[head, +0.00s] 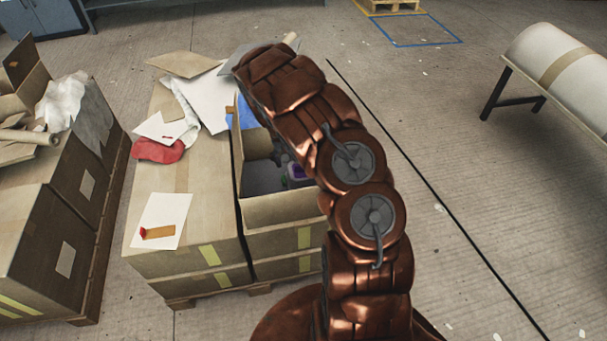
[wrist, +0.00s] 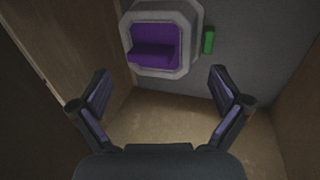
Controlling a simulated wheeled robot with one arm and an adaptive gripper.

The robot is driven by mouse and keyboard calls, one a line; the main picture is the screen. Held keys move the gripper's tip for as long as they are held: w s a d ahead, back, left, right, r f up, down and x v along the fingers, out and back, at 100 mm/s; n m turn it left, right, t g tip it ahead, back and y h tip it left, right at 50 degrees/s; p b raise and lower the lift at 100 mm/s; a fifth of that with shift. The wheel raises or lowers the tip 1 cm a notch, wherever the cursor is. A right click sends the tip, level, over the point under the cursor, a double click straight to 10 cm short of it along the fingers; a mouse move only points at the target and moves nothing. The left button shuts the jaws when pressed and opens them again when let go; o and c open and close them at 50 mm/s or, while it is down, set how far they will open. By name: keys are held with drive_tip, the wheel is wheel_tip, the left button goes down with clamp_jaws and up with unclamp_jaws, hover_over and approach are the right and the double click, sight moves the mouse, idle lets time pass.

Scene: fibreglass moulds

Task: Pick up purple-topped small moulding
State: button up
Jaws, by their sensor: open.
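The purple-topped small moulding (wrist: 160,44) shows at the top of the wrist view as a grey-white, rounded frame around a purple face. It lies inside an open cardboard box (head: 285,211). In the head view a small part of the moulding (head: 297,171) shows beside my arm, which hides the rest. My gripper (wrist: 160,82) is open and empty, with its two fingers spread apart inside the box. The moulding is beyond the fingertips, between their lines and slightly left of centre. In the head view my gripper is mostly hidden behind my arm.
A small green piece (wrist: 209,40) sits right of the moulding on a grey surface (wrist: 235,68). Box walls stand close on both sides (wrist: 70,40). Open floor (head: 480,200) is at right.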

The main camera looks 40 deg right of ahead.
sight(298, 170)
drive_tip(key=shift+p+x, duration=0.75)
drive_tip(key=shift+x, duration=1.95)
drive_tip(key=shift+a, duration=0.15)
drive_tip(key=shift+c, duration=0.2)
drive_tip(key=shift+f, duration=0.1)
drive_tip(key=c, duration=1)
drive_tip(key=shift+c, duration=0.3)
